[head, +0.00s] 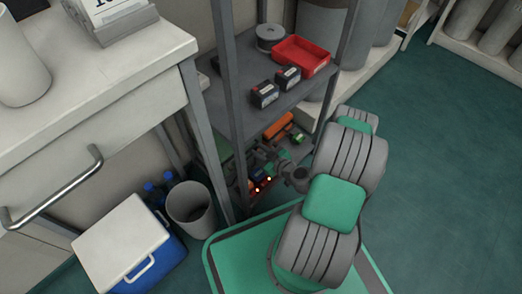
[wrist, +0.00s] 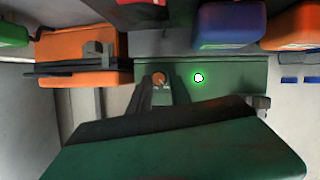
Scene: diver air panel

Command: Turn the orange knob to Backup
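In the wrist view the small round orange knob (wrist: 158,75) sits on a green panel (wrist: 230,74). A lit green lamp (wrist: 198,77) is to its right. My gripper (wrist: 159,84) reaches up to the knob, with one dark finger on each side of it. I cannot tell whether the fingers touch the knob. I cannot read any label, so the knob's setting is unclear. In the head view my arm reaches into the lower part of the grey shelf rack, and the knob cannot be made out there.
An orange case (wrist: 85,52) lies left of the panel; blue (wrist: 228,23) and orange (wrist: 292,25) objects are close at upper right. The rack's upper shelf (head: 262,118) holds a red tray (head: 300,56) and small boxes. A bin (head: 191,207) and cooler (head: 122,245) stand left.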

